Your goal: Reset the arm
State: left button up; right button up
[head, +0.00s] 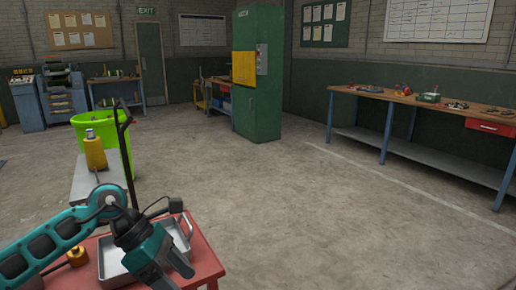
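My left arm (50,243) is teal and black and comes in from the lower left, bent at a grey joint. My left gripper (172,272) points down over the right part of a grey metal tray (112,262) on a red cart (205,262). Its fingers are dark and near the bottom edge of the view, and their opening is unclear. I see nothing clearly held in it. My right arm and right gripper are not in view.
A lime-green bin (108,135) and a yellow object (95,152) stand behind the cart, near a black upright handle (126,160). A long workbench (440,108) runs along the right wall. A green cabinet (262,90) stands at the back. The middle floor is clear.

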pick_arm(q)
jog(key=s+d+r+n+t+h+p, duration=0.1)
jog(key=s+d+r+n+t+h, duration=0.15)
jog(key=d+n+h, duration=0.4)
jog(key=s+d+r+n+t+h, duration=0.1)
jog(key=d+r+n+t+h, duration=0.15)
jog(key=d+n+h, duration=0.45)
jog(key=a+f+n+t+y+p, duration=0.1)
jog(key=a+f+n+t+y, duration=0.45)
jog(key=n, duration=0.65)
jog(key=a+f+n+t+y, duration=0.3)
jog(key=a+n+t+y, duration=0.4)
jog(key=n, duration=0.5)
jog(key=s+a+f+n+g+y, duration=0.2)
jog(key=s+f+n+y, duration=0.1)
jog(key=s+f+n, duration=0.3)
jog(key=s+a+f+n+g+y+p, duration=0.1)
jog(key=s+a+f+n+g+y, duration=0.1)
jog(key=s+f+n, duration=0.3)
notch_tip(320, 180, down, 4)
jog(key=shift+s+f+n+g+y, duration=0.15)
jog(key=shift+s+n+g+y, duration=0.25)
jog(key=shift+n+g+y, duration=0.3)
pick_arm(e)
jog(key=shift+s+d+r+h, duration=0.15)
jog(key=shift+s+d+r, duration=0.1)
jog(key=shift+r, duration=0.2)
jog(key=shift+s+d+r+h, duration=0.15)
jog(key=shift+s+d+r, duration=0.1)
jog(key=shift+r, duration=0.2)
